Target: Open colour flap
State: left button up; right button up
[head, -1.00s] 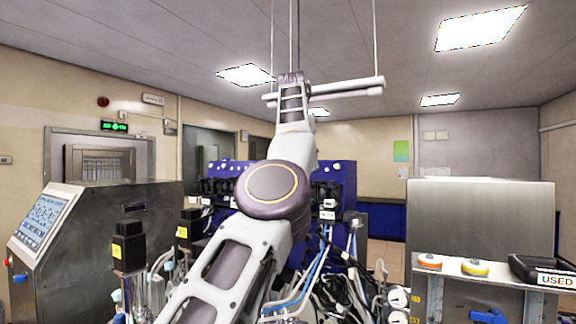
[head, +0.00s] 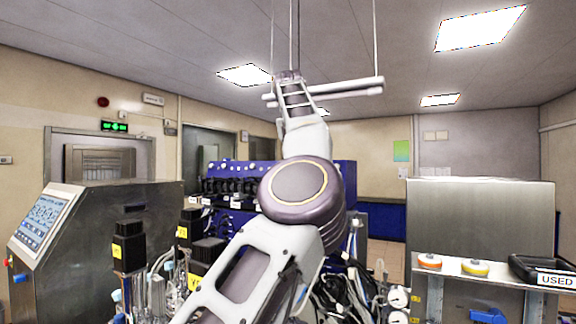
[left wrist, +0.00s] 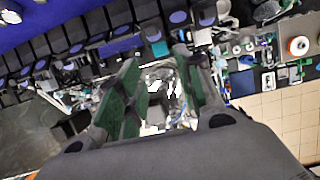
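No flap can be made out for certain in either view, so I cannot tell which thing is the colour flap. In the left wrist view my left gripper (left wrist: 156,62) has its two green-padded fingers apart. The gap between them shows only blurred background equipment, and nothing is held. In the head view my arm rises through the middle and hides part of the equipment behind it; its gripper cannot be made out there. My right gripper is in neither view.
A steel console with a screen (head: 42,219) stands at the left. A blue equipment rack (head: 232,176) is behind my arm. At the right, a metal stand carries an orange disc (head: 429,261), a yellow disc (head: 475,267) and a black tray marked USED (head: 522,268). Tubes and cables crowd the lower middle.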

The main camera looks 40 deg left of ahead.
pick_arm(q)
jog(key=s+d, duration=0.2)
jog(key=s, duration=0.5)
jog(key=shift+d, duration=0.15)
dwell(0.4)
jog(key=shift+s, duration=0.1)
dwell(0.5)
